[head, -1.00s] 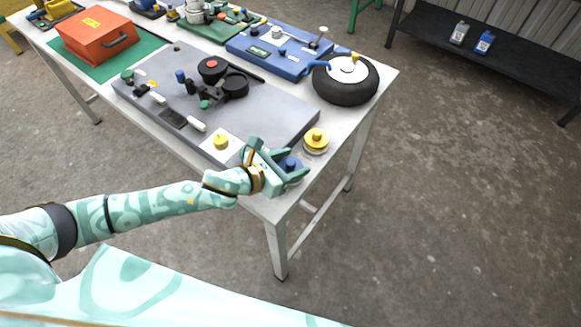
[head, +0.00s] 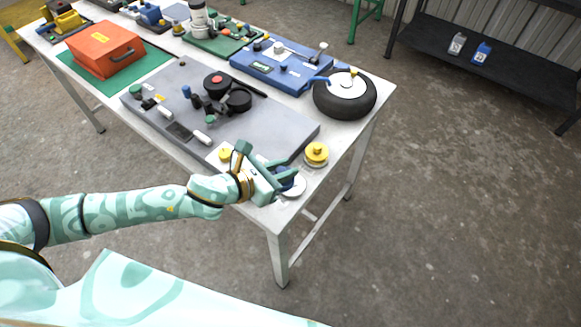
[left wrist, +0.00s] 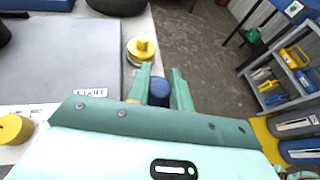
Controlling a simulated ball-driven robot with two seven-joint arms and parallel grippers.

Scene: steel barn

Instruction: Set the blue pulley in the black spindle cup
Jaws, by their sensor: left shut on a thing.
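The blue pulley (head: 287,183) is between the fingers of my left gripper (head: 291,177), at the near right corner of the table. My left gripper is shut on it. In the left wrist view the blue pulley (left wrist: 159,90) shows between the two green fingers (left wrist: 160,82). A pale round disc (head: 297,188) shows just beside and below it; whether they touch is unclear. The black cup (head: 238,99), which looks like the spindle cup, is on the grey board (head: 270,125), beside a black round part with a red top (head: 215,82). My right gripper is not in view.
A yellow pulley (head: 316,152) sits on a pale disc right of the gripper. A yellow knob (head: 225,154) is on the board's near corner. A black wheel (head: 345,100), blue panel (head: 275,68) and orange box (head: 104,50) stand farther back.

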